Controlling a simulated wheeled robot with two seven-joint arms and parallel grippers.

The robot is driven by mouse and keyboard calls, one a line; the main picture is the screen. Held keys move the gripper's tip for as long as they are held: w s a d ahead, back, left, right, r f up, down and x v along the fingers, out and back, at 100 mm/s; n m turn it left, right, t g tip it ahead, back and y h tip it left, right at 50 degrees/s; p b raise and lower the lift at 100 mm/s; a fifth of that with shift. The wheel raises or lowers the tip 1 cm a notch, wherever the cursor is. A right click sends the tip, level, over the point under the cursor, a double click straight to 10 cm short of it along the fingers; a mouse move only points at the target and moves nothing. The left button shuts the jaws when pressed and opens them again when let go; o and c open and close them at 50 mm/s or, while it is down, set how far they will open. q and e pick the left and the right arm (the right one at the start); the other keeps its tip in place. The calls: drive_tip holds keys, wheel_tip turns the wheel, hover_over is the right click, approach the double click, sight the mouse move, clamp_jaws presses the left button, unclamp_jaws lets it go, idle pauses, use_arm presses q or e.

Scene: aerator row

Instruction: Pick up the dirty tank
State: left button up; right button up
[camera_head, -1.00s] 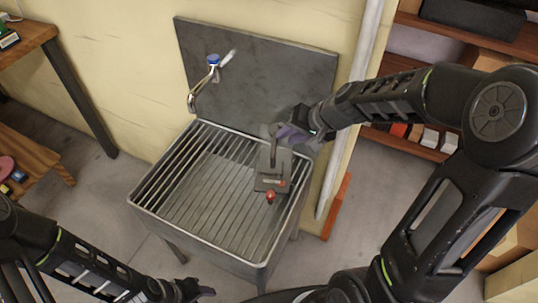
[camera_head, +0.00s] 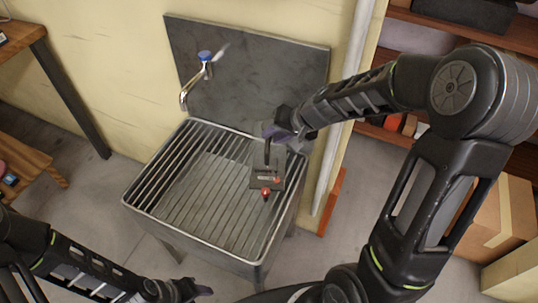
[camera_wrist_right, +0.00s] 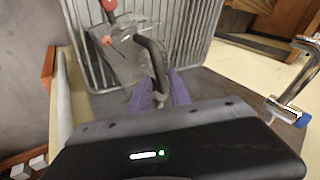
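The dirty tank (camera_head: 266,178) is a grey, see-through box with a dark upright handle and red fittings. It sits in the right part of the metal sink (camera_head: 150,207). In the right wrist view the tank (camera_wrist_right: 122,55) lies beyond the fingers. My right gripper (camera_head: 272,138) is at the top of the handle. Its purple fingers (camera_wrist_right: 161,82) are close together, one on each side of the curved dark handle, and look shut on it. My left gripper (camera_head: 190,288) is low at the front, outside the sink; its fingers are too small to read.
A tap with a blue top (camera_head: 204,58) stands out from the grey back panel (camera_head: 255,85) above the sink. A pale pipe (camera_head: 345,110) runs down the wall at right. Shelves (camera_head: 430,145) stand farther right, and a wooden table (camera_head: 20,38) at left. The sink's left part is clear.

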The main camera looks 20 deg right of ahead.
drive_tip(key=x, duration=0.3)
drive_tip(key=shift+w+f, duration=0.2)
drive_tip(key=shift+c, duration=0.4)
clamp_jaws()
drive_tip(key=shift+r, duration=0.1)
idle(1.1)
